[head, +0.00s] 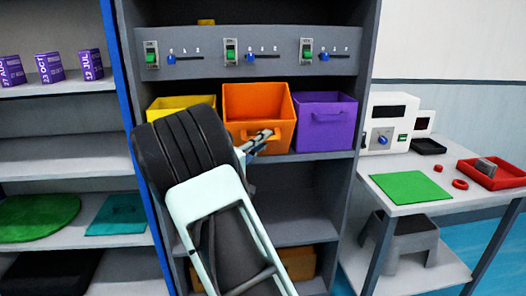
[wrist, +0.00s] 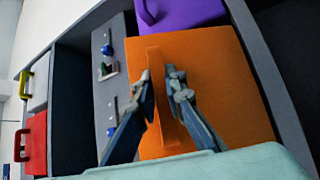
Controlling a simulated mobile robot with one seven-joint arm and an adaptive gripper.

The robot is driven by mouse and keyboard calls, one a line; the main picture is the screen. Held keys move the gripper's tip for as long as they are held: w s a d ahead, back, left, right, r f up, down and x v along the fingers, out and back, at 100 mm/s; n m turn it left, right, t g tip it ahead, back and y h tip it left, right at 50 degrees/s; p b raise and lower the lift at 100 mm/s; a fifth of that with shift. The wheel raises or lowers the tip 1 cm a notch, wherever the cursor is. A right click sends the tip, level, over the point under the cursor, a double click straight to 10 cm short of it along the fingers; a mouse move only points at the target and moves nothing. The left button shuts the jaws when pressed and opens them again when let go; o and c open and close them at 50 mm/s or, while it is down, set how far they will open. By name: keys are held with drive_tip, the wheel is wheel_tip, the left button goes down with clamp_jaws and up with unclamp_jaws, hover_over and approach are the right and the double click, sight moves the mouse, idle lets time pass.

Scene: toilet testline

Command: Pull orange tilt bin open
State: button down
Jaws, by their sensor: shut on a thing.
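The orange tilt bin (head: 257,104) stands in the middle of the shelf row, between a yellow bin and a purple bin. It is tilted forward, with its top edge out from its neighbours. My gripper (head: 262,136) is at the front of the orange bin, at its handle. In the wrist view the orange bin (wrist: 215,90) fills the middle, and my gripper (wrist: 164,92) is shut with one finger on each side of the orange handle (wrist: 160,75). My arm hides part of the bin's lower left in the head view.
The yellow bin (head: 180,103) is left of the orange one, partly behind my arm. The purple bin (head: 323,122) is close on the right. A panel with switches (head: 250,52) is above. A table (head: 425,205) with a green mat (head: 411,187) and red tray (head: 492,174) stands right.

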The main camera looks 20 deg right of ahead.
drive_tip(key=shift+s+a+f+m+h+b, duration=0.15)
drive_tip(key=shift+s+f+m+h+b, duration=0.35)
drive_tip(key=shift+b, duration=0.95)
drive_tip(key=shift+s+a+f+m+h+b, duration=0.15)
drive_tip(key=shift+s+f+m+b, duration=0.2)
drive_tip(key=shift+f+b, duration=0.75)
drive_tip(key=shift+s+a+f+m+h+b, duration=0.1)
drive_tip(key=shift+s+f+m+h+b, duration=0.25)
drive_tip(key=shift+b, duration=1.45)
drive_tip(key=shift+s, duration=0.1)
drive_tip(key=shift+r, duration=0.1)
drive_tip(key=c, duration=2.3)
unclamp_jaws()
drive_tip(key=shift+o, duration=0.2)
drive_tip(key=shift+a, duration=0.1)
drive_tip(key=v, duration=1.2)
